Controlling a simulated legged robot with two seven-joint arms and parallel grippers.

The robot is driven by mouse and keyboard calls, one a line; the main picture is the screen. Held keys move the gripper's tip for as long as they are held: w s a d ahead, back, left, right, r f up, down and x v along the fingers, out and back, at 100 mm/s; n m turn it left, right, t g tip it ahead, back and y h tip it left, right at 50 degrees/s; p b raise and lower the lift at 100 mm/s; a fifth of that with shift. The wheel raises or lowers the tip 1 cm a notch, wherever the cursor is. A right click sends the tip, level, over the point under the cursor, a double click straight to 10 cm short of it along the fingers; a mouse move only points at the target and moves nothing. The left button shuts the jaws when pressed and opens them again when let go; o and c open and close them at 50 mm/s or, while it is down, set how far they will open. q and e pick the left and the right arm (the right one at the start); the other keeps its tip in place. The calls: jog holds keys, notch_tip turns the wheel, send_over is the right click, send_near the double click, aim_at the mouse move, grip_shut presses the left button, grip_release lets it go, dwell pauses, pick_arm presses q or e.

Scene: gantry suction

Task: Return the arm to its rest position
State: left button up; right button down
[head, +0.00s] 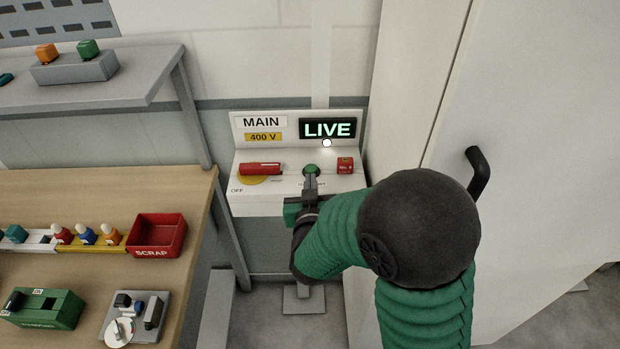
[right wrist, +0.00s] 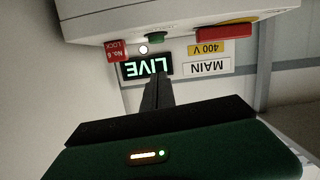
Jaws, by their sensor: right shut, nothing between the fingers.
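My right arm, green and black, comes in from the lower right in the head view. Its gripper (head: 310,186) is shut and empty, its tips close to the green button (head: 311,169) on the white switch box (head: 262,204). I cannot tell whether they touch it. In the right wrist view the shut fingers (right wrist: 157,90) point toward the box, below the green button (right wrist: 155,38). A lit LIVE sign (head: 327,129) stands behind the button, with a glowing white lamp (head: 326,143) below it. My left gripper is not in view.
The red switch handle (head: 260,168) and a red lock (head: 345,165) flank the button. A white cabinet with a black handle (head: 478,172) stands close on the right. A wooden bench (head: 190,190) with a red SCRAP bin (head: 157,234) and a grey shelf (head: 140,85) are on the left.

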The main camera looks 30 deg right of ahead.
jog(key=s+a+f+n+g+y, duration=0.2)
jog(key=a+f+n+g+y, duration=0.1)
jog(key=a+f+y, duration=0.5)
jog(key=s+a+f+n+g, duration=0.1)
jog(key=s+a+f+g, duration=0.1)
jog(key=s, duration=0.5)
jog(key=s+a+f+n+g, duration=0.1)
jog(key=s+a+f+g, duration=0.1)
jog(key=s+g, duration=0.3)
jog(key=shift+s+a+f+n, duration=0.15)
jog(key=shift+s+f+n, duration=0.25)
jog(key=shift+s, duration=0.7)
jog(key=shift+f, duration=0.1)
